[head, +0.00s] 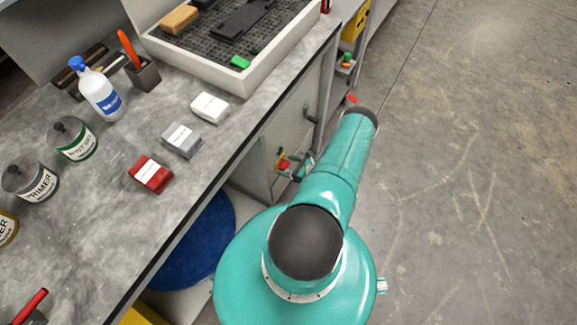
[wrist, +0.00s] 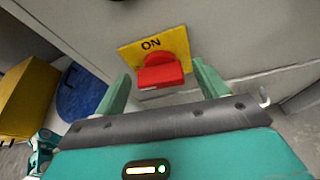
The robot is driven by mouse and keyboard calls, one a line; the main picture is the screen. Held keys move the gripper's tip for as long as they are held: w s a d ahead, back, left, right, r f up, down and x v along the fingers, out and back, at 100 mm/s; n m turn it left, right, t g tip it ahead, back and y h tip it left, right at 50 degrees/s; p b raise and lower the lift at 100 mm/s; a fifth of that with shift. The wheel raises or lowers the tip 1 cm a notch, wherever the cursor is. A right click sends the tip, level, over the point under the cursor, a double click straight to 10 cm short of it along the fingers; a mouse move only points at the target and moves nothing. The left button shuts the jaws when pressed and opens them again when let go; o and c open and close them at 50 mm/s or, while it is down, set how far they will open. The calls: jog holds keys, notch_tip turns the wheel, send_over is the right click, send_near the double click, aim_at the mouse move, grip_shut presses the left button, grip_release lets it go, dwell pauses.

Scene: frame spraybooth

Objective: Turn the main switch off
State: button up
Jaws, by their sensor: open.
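The main switch is a red handle (wrist: 165,76) on a yellow plate (wrist: 181,44) marked "ON", mounted on a grey cabinet face. In the head view the red switch (head: 283,163) shows small and low on the cabinet under the bench. My gripper (wrist: 161,71) is open, with one green finger to the left and one to the right of the red handle in the wrist view. I cannot tell whether either finger touches it. In the head view my gripper (head: 305,167) is largely hidden by my arm.
A blue round seat (head: 200,243) is under the bench, also seen in the wrist view (wrist: 82,88), beside a yellow box (wrist: 27,100). A cabinet handle (head: 311,115) sits above the switch. The bench (head: 90,225) carries cans, a bottle and small boxes. Floor at right is clear.

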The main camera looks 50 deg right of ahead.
jog(key=c, duration=1)
jog(key=shift+a+n+h, duration=0.1)
jog(key=shift+n+h, duration=0.2)
jog(key=shift+n, duration=0.2)
jog(key=o, duration=1)
